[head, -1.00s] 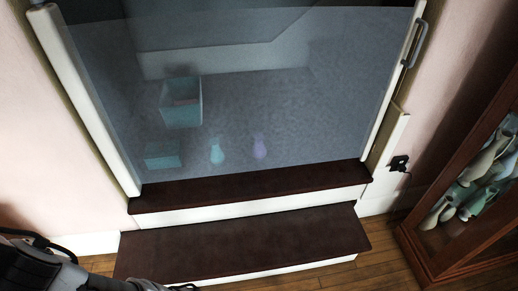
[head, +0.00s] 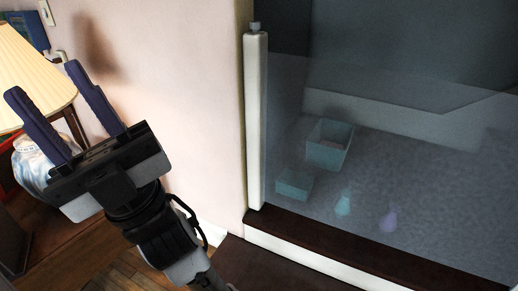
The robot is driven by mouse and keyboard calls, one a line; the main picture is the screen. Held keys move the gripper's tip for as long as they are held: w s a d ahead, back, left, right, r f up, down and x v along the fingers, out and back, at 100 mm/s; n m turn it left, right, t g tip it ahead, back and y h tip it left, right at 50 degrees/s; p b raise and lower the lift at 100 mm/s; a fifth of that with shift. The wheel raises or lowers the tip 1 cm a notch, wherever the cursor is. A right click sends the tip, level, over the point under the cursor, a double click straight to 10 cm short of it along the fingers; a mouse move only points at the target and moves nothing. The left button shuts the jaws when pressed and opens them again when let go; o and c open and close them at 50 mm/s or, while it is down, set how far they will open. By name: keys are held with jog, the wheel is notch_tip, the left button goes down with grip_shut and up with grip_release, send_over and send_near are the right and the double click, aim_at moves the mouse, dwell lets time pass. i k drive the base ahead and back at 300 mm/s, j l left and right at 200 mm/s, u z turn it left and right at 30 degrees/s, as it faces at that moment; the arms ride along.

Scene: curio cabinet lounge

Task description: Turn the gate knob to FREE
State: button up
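The gate is a translucent dark mesh panel (head: 400,150) across an opening, with a white upright post (head: 256,120) at its left side. A small grey knob (head: 255,27) sits on top of that post. Its markings are too small to read, so I cannot tell its setting. My gripper (head: 42,79) is at the left of the head view, well left of the knob and apart from it. Its two dark fingers point up and stand wide apart, with nothing visibly held between them.
A cream pleated lampshade (head: 32,62) on a blue-and-white lamp base (head: 35,160) shows behind my gripper, on a wooden table (head: 60,235). Pink wall (head: 190,90) lies between my gripper and the post. A dark step (head: 255,265) is below the gate.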

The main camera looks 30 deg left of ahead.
aim_at(254, 25)
jog(key=i+j+u, duration=0.2)
jog(key=i, duration=0.25)
jog(key=i+j+u, duration=0.15)
jog(key=i, duration=0.35)
